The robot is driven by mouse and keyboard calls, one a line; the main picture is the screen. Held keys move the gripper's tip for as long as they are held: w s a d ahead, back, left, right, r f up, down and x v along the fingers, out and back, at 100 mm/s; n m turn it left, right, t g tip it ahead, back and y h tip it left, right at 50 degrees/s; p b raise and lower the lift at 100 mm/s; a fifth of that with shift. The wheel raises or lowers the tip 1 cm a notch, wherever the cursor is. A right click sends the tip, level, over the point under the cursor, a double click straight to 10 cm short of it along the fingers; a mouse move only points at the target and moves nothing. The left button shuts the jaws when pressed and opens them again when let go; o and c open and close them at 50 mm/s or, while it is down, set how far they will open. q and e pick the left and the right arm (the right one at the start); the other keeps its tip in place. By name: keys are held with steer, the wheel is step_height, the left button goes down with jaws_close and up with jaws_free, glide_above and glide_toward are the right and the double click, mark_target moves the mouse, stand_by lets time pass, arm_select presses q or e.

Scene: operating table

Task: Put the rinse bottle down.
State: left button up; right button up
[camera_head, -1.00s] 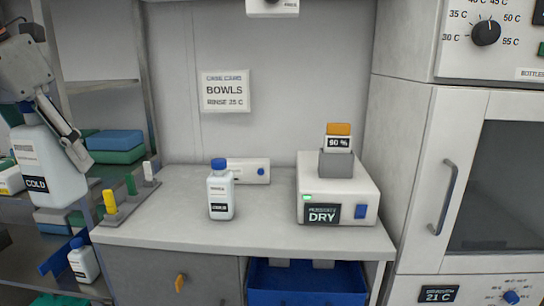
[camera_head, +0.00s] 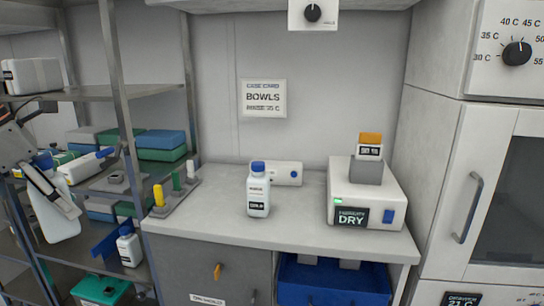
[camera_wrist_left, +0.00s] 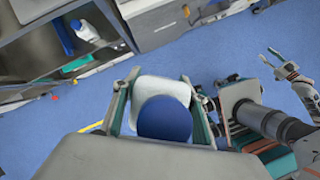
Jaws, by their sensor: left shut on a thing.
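The rinse bottle (camera_head: 60,222), white with a blue cap, is at the left of the head view, tilted and in the air in front of the shelf rack. My left gripper (camera_head: 50,185) is shut on it near its upper part. In the left wrist view the blue cap (camera_wrist_left: 165,118) faces the camera, with the white body behind it between the fingers. The bottle's label cannot be read now. In the wrist view, part of my right arm shows at the right, with its gripper (camera_wrist_left: 285,68) small and its jaw state unclear.
The counter (camera_head: 310,225) holds a smaller blue-capped bottle (camera_head: 258,195), a white dryer (camera_head: 345,192) and a rack with yellow and green pegs (camera_head: 175,195). Another bottle (camera_head: 130,248) stands on a lower shelf. The counter's front middle is clear. A blue bin (camera_head: 330,285) sits below.

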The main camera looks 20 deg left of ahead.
arm_select(q)
steer(key=w+d+f+m+g+h+p, duration=0.2)
steer(key=d+f+m+g+p, duration=0.1)
steer(key=d+f+m, duration=0.7)
steer(key=d+f+m+g+y+p, duration=0.2)
steer(key=d+f+m, duration=0.1)
steer(key=d+m, duration=0.6)
steer(key=d+f+m+g+y+p, duration=0.2)
steer(key=d+f+m+g, duration=0.1)
steer(key=d+m, duration=0.6)
steer(key=shift+w+d+f+m, duration=0.2)
steer(key=shift+w+d+m, duration=0.1)
steer(key=shift+m, duration=0.9)
arm_select(e)
steer(key=s+r, duration=0.2)
steer(key=shift+a+r+g, duration=0.15)
steer(key=shift+r+g, duration=0.15)
steer(key=shift+r, duration=0.1)
steer(key=shift+c, duration=0.5)
steer(key=shift+m, duration=0.3)
steer(key=shift+c, duration=1.3)
steer(key=shift+w+a+r, duration=0.1)
steer(key=shift+w+r, duration=0.05)
steer(key=shift+r, duration=0.05)
